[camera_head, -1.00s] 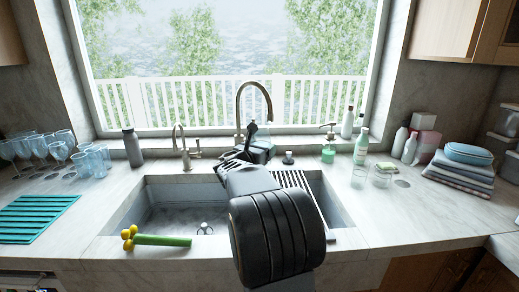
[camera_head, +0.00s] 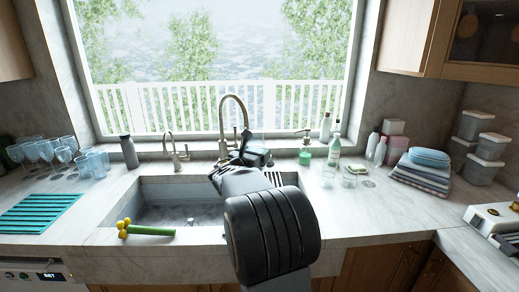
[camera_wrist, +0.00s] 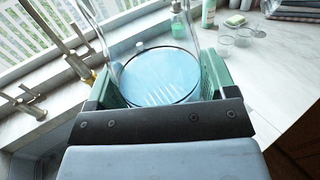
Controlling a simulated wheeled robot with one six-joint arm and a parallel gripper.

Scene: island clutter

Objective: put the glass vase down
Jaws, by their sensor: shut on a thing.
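The glass vase (camera_wrist: 160,75) is clear with a pale blue tint and a round base or rim. It sits between the two fingers of my gripper (camera_wrist: 158,92) in the wrist view. My gripper is shut on it. In the head view the vase (camera_head: 256,155) shows only as a small glassy shape past my gripper (camera_head: 245,152), above the sink's back right. My arm hides most of it there. I cannot tell from these frames how high it is above the counter.
The sink (camera_head: 180,214) lies below my arm. A gold faucet (camera_head: 234,108) stands close behind my gripper. A green soap bottle (camera_head: 305,154), a tall bottle (camera_head: 334,154) and small glasses (camera_head: 349,179) stand to the right. The right front counter (camera_head: 375,215) is clear.

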